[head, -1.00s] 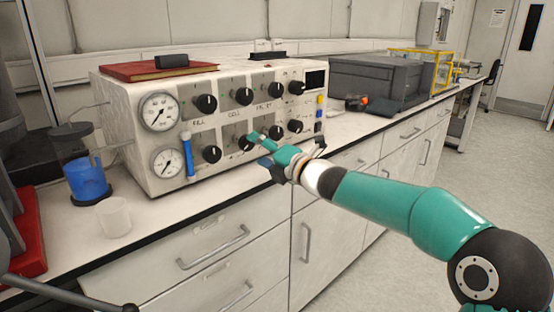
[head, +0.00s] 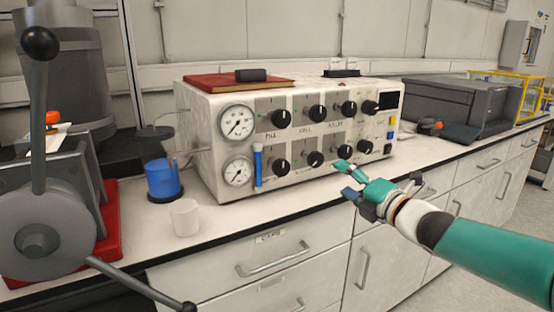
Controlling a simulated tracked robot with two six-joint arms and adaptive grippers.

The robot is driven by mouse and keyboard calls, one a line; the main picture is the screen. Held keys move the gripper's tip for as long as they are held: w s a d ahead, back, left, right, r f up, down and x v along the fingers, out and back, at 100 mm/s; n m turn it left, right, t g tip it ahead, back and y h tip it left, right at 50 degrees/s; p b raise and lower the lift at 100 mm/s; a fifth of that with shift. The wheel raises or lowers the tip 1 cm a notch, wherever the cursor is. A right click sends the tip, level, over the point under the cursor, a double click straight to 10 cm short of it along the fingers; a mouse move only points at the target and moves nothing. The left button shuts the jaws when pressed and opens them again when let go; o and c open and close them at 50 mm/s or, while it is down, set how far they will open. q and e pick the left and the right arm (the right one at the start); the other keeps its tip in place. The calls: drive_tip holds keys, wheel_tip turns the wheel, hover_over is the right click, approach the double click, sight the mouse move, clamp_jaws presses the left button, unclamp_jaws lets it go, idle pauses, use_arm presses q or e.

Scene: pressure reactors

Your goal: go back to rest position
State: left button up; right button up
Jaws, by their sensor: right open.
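My right gripper (head: 352,178) is open and empty at the end of the teal arm that comes in from the right. It shows in front of the lower right knobs of the white control box (head: 212,140), above the front edge of the bench. I cannot tell whether it touches a knob. My left gripper does not show.
A grey machine with lever handles (head: 50,215) stands on a red base at the left. A blue cup (head: 162,178) and a white beaker (head: 185,218) stand on the bench (head: 290,208). A red book (head: 215,84) lies on the box. A dark grey device (head: 455,100) stands at the right.

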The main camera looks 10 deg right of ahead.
drive_tip(key=f+m, duration=0.1)
drive_tip(key=f, duration=0.2)
drive_tip(key=a+f+m+g, duration=0.1)
drive_tip(key=f, duration=0.2)
drive_tip(key=w+f+m, duration=0.1)
drive_tip(key=f, duration=0.2)
drive_tip(key=shift+a+f+m+g+h, duration=0.15)
drive_tip(key=shift+a+m+g+h, duration=0.15)
drive_tip(key=shift+a+m, duration=0.1)
drive_tip(key=s+a+f+m+g, duration=0.2)
drive_tip(key=s+f+m, duration=0.15)
drive_tip(key=f, duration=0.55)
drive_tip(key=s+a+f+m+g+h, duration=0.15)
drive_tip(key=f+m, duration=0.35)
drive_tip(key=f, duration=0.5)
drive_tip(key=s+a+f+m+g, duration=0.3)
drive_tip(key=s+f+m, duration=0.1)
drive_tip(key=f, duration=0.5)
drive_tip(key=s+a+f+m+g, duration=0.35)
drive_tip(key=s+f+m, duration=0.25)
drive_tip(key=s+f, duration=0.5)
drive_tip(key=s+a+f+m+g, duration=0.2)
drive_tip(key=s+f+m+g, duration=0.4)
drive_tip(key=s, duration=0.9)
wheel_tip(320, 180, up, 25)
drive_tip(key=t+p, duration=0.1)
drive_tip(key=p, duration=2.5)
drive_tip(key=shift+d, duration=0.25)
